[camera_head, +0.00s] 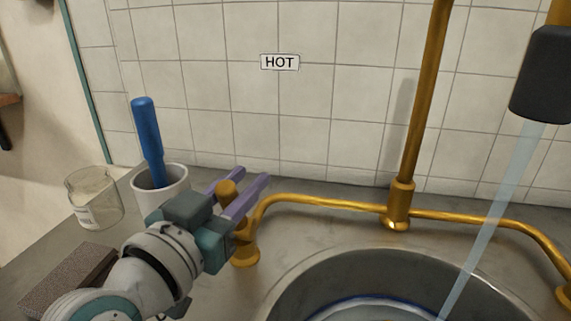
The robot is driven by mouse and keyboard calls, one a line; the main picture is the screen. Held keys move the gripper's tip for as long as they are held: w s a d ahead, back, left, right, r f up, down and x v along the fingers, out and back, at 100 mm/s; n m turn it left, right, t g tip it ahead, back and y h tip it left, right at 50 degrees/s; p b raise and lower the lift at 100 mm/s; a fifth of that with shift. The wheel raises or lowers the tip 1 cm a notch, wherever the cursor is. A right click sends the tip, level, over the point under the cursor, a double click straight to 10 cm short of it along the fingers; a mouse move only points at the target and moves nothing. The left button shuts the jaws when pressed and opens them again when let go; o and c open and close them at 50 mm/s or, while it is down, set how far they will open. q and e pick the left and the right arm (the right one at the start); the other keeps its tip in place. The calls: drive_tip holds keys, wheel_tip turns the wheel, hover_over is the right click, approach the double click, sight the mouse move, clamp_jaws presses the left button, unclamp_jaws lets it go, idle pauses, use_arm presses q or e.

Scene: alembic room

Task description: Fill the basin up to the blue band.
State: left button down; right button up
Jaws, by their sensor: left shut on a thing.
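The round metal basin (300,285) is sunk in the counter at the lower right, cut off by the bottom edge of the view. Part of the blue band (345,302) shows inside it; I cannot tell where the water level stands against it. A stream of water (500,205) runs from the dark spout (545,75) down into the basin. The brass hot tap (245,254) stands left of the basin, below the HOT label (280,62). My left gripper (252,179) is shut on its handle (228,189), with its purple fingers on either side. My right gripper is out of view.
Left of the tap, a white cup (168,182) holds a blue-handled tool (147,135). A glass jar (94,198) and a dark brown block (68,278) stand further left. Brass pipes (330,203) run along the tiled wall behind the basin.

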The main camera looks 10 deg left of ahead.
use_arm(q)
drive_tip(key=g+p, duration=0.1)
drive_tip(key=p, duration=0.1)
drive_tip(key=w+g+p, duration=0.1)
drive_tip(key=p, duration=0.2)
drive_tip(key=w+g+p, duration=0.1)
drive_tip(key=g+p, duration=0.1)
drive_tip(key=p, duration=0.1)
drive_tip(key=shift+w+f+n+y, duration=0.1)
drive_tip(key=shift+f+n+y, duration=0.2)
drive_tip(key=shift+f+y, duration=0.1)
drive_tip(key=c, duration=0.6)
unclamp_jaws()
